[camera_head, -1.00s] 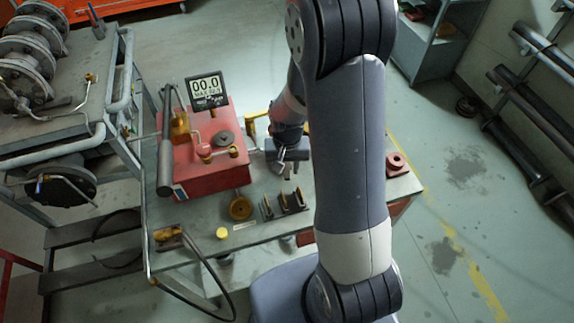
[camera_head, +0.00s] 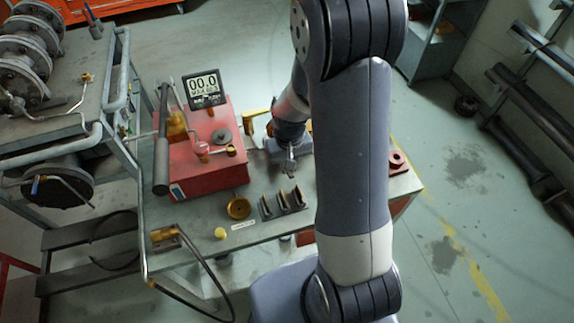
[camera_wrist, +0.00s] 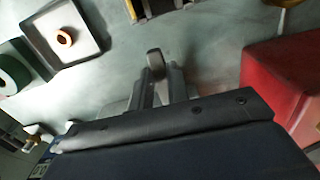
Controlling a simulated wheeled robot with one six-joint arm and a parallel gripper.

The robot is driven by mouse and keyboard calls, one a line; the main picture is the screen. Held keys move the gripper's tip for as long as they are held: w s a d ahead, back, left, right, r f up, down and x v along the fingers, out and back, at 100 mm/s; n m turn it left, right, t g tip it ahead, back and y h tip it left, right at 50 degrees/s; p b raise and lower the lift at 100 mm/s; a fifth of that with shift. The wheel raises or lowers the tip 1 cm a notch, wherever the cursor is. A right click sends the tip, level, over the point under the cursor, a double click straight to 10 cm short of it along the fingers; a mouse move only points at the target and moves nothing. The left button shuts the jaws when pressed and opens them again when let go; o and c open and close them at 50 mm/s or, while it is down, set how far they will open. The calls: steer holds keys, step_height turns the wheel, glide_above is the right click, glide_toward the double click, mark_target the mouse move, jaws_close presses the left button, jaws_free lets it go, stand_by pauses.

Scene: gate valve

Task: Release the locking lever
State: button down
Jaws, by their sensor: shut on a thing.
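My gripper (camera_head: 289,167) is low over the bench, right of the red box unit. In the wrist view my gripper (camera_wrist: 158,78) points away from the camera, its two grey fingers close together. A small grey, round-ended piece (camera_wrist: 155,60) shows between the fingertips, and the jaws are shut on it. I cannot tell whether this piece is the locking lever, or whether it is attached to anything. A yellow, lever-like part (camera_head: 256,115) stands behind the red box, left of my forearm. My arm hides part of the bench.
The red box (camera_head: 205,160) carries a display (camera_head: 204,89) reading 00.0 and a long grey handle (camera_head: 162,150). A slotted black holder (camera_head: 285,203) and a brass cup (camera_head: 238,208) are near the front edge.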

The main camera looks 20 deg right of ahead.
stand_by(0.3)
steer(key=c, duration=1.4)
jaws_free()
steer(key=shift+o, duration=0.2)
steer(key=shift+r, duration=0.15)
step_height(320, 180, up, 11)
steer(key=shift+f, duration=0.2)
steer(key=shift+f, duration=0.1)
step_height(320, 180, down, 11)
steer(key=shift+r, duration=0.1)
steer(key=shift+a+m, duration=0.1)
steer(key=shift+m, duration=0.2)
